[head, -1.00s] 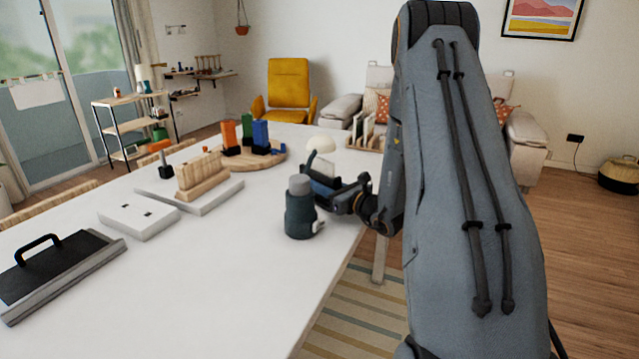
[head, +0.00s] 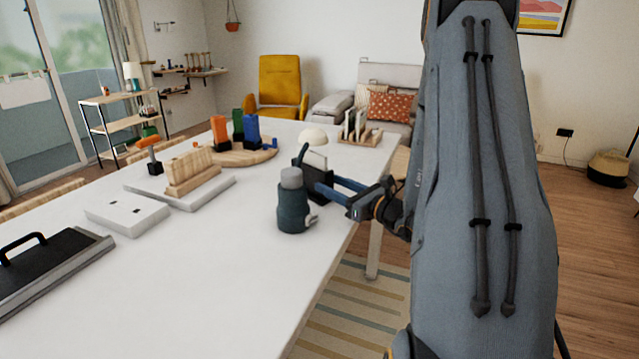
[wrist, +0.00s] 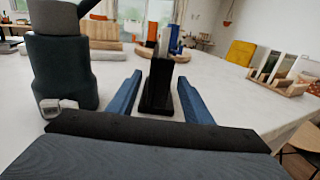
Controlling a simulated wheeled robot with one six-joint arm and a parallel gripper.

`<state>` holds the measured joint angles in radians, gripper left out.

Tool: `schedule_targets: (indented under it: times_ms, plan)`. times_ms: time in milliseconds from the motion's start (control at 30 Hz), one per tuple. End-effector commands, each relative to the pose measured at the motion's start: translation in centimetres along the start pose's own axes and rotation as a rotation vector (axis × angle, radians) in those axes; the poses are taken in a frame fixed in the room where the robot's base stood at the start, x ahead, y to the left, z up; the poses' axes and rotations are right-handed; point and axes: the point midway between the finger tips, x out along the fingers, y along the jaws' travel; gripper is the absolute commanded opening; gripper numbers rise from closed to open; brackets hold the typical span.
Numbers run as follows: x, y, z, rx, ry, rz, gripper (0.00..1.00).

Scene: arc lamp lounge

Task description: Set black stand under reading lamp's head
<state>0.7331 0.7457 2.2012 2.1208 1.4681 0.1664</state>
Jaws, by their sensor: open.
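The black stand (head: 318,186) is on the white table, with a pale panel showing at its upper part in the head view. It is upright in the wrist view (wrist: 157,88), between the two blue fingers of my gripper (wrist: 160,88). The fingers are open, with gaps beside the stand. In the head view my gripper (head: 326,188) reaches in from the right at the stand. I cannot make out the dome in the wrist view.
A dark teal canister (head: 293,208) with a grey top stands close to my gripper, on its left in the wrist view (wrist: 62,75). A wooden rack (head: 360,134) is farther back. Coloured blocks on a round board (head: 262,157) stand beyond.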

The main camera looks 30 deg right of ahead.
Motion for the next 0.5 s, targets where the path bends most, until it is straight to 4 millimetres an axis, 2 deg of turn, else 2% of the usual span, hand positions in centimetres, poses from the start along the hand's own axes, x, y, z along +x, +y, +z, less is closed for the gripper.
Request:
schedule_targets:
  times_ms: [100,200,500]
  plan:
    - [-1.9,-0.1,0.0,0.0,-0.001,-0.003,0.46]
    - [-2.9,-0.1,0.0,-0.001,-0.001,-0.001,0.46]
    - [-3.5,0.1,0.1,-0.001,-0.001,0.001,0.46]
